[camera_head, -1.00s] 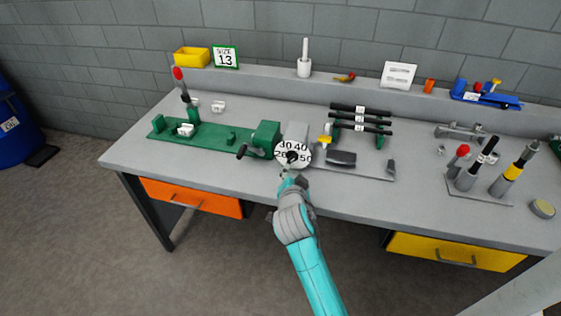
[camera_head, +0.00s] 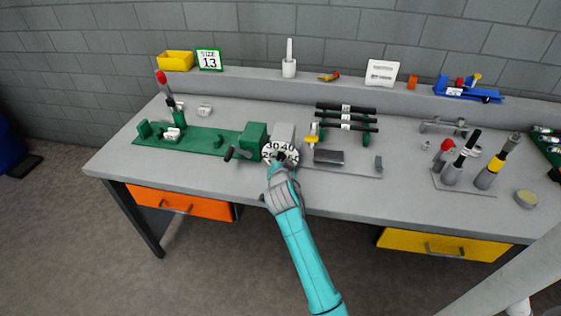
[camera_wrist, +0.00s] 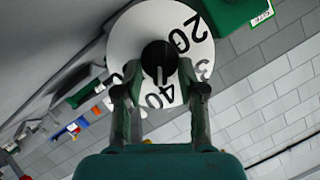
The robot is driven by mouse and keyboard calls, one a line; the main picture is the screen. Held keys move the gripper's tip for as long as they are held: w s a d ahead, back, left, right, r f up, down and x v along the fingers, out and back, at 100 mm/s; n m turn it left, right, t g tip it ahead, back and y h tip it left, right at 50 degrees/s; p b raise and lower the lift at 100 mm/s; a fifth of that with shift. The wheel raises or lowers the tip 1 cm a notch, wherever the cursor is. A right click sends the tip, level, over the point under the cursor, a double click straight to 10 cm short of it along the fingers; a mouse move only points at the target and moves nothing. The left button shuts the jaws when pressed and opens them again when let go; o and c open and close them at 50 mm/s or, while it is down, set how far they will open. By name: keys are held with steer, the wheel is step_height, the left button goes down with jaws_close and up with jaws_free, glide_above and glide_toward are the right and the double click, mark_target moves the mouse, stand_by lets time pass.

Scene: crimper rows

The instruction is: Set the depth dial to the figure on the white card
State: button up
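The depth dial (camera_head: 269,153) is a white disc with black figures on the front of the green and grey bench device. Figures 30 and 40 show along its top; my gripper hides its lower part. In the wrist view the dial (camera_wrist: 128,35) has a black central knob (camera_wrist: 160,57), and 20 and 40 are readable. My gripper (camera_wrist: 160,68) has its fingertips on either side of the knob; I cannot tell whether they touch it. In the head view my gripper (camera_head: 280,167) is at the dial. The white card (camera_head: 381,73) stands on the back ledge, its print too small to read.
A green-edged sign (camera_head: 209,60) reading SIZE 13 stands beside a yellow bin (camera_head: 175,61). A crank handle (camera_head: 229,154) is left of the dial. Black rods on a rack (camera_head: 346,117) are to the right. The front strip of the bench (camera_head: 350,191) is clear.

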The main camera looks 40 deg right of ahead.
jaws_close()
